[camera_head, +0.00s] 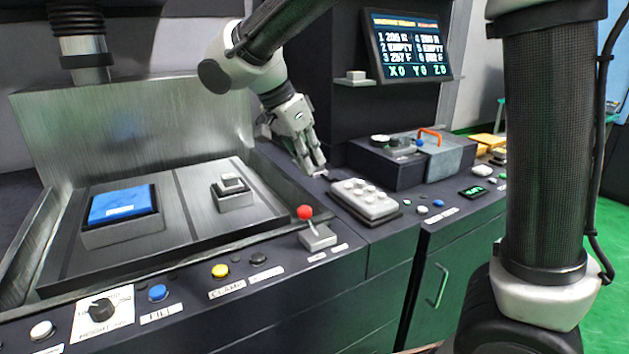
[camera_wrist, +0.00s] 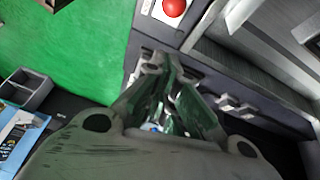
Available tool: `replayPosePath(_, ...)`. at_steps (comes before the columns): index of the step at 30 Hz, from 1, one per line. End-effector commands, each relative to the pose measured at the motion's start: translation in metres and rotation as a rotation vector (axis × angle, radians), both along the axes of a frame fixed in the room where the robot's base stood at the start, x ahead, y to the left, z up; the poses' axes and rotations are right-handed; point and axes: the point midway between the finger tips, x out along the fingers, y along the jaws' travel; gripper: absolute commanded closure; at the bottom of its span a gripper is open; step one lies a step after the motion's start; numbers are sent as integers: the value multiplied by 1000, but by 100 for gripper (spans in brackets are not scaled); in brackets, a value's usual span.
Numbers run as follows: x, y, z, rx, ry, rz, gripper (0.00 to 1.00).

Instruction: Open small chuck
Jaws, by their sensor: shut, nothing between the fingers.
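Two fixtures sit on the dark machine bed (camera_head: 182,238). I take the smaller one, a grey stepped block (camera_head: 235,197) on the right, as the small chuck; I cannot tell whether it is open. A larger block with a blue top (camera_head: 120,205) sits on the left. A lever with a red ball (camera_head: 305,212), a yellow button (camera_head: 219,271) labelled CLAMP and a blue button (camera_head: 157,293) labelled FILL are on the front ledge. My gripper (camera_head: 322,173) is shut and empty, right of the bed, just behind the grey keypad. Its fingers meet in the wrist view (camera_wrist: 164,62).
The keypad block (camera_head: 365,200) is close to the fingertips. A dark box with an orange handle (camera_head: 430,137) stands behind it at right. A screen (camera_head: 410,45) hangs above. The wrist view shows a red button (camera_wrist: 174,7) on a white plate, green floor (camera_wrist: 75,60) and a grey bin (camera_wrist: 28,88).

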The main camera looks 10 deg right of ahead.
Motion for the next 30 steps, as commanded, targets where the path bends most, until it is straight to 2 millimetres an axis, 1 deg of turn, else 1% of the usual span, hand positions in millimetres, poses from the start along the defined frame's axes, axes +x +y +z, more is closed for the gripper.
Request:
replayPosePath(1, -1, 6, 10, 3, -3, 2, 100)
replayPosePath(3, -3, 13, 21, 2, -2, 2, 100)
replayPosePath(6, -5, 20, 34, 1, -2, 1, 100)
replayPosePath(9, -6, 25, 42, 1, -1, 2, 100)
replayPosePath(13, -7, 27, 47, 0, 0, 1, 100)
replayPosePath(23, -7, 27, 47, -2, 3, 6, 100)
replayPosePath(26, -6, 28, 47, -6, 34, 79, 100)
replayPosePath(29, -4, 34, 43, 3, 109, 274, 100)
replayPosePath(30, -6, 36, 35, 6, 160, 383, 100)
